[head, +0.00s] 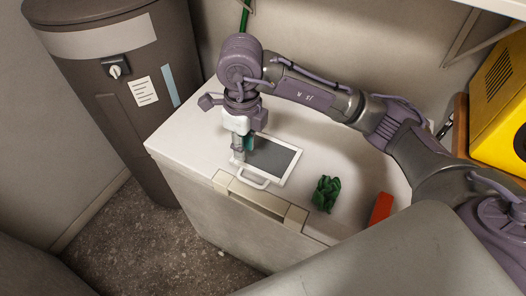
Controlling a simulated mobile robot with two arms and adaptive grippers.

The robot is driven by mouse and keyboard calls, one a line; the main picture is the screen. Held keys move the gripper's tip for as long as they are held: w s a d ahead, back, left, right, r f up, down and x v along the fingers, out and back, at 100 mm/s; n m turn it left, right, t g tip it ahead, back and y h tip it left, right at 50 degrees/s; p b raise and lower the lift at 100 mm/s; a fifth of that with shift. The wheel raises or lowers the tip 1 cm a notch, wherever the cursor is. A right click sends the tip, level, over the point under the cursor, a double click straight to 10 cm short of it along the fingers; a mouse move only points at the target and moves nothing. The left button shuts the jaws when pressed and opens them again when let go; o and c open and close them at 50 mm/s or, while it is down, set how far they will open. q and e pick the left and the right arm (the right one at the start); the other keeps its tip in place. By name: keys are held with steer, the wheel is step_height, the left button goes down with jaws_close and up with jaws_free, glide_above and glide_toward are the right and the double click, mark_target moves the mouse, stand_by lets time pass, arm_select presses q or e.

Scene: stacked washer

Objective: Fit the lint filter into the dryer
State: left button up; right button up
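The lint filter (274,158), a white frame with dark grey mesh and a white loop handle on its near side, lies flat on top of a white chest-like appliance (183,130). My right gripper (240,155) points straight down at the filter's left edge. Its fingertips overlap the frame there; whether they grip it or only stand beside it is hard to see. No dryer opening can be made out in the head view. My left gripper is not in view.
A crumpled green cloth (326,193) and a red-orange object (380,210) lie right of the filter. A beige handle-like bracket (262,197) sits at the chest's front edge. A dark grey cylindrical tank (115,85) stands left. A yellow machine (500,110) is at far right.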

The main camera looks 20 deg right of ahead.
steer(key=p, duration=0.2)
glide_above(249, 181)
step_height(249, 181, down, 8)
steer(key=shift+w+d+f, duration=0.1)
steer(key=shift+w+d, duration=0.05)
steer(key=f+p, duration=0.2)
steer(key=f, duration=0.3)
steer(key=shift+s+f, duration=0.1)
steer(key=shift+s, duration=0.1)
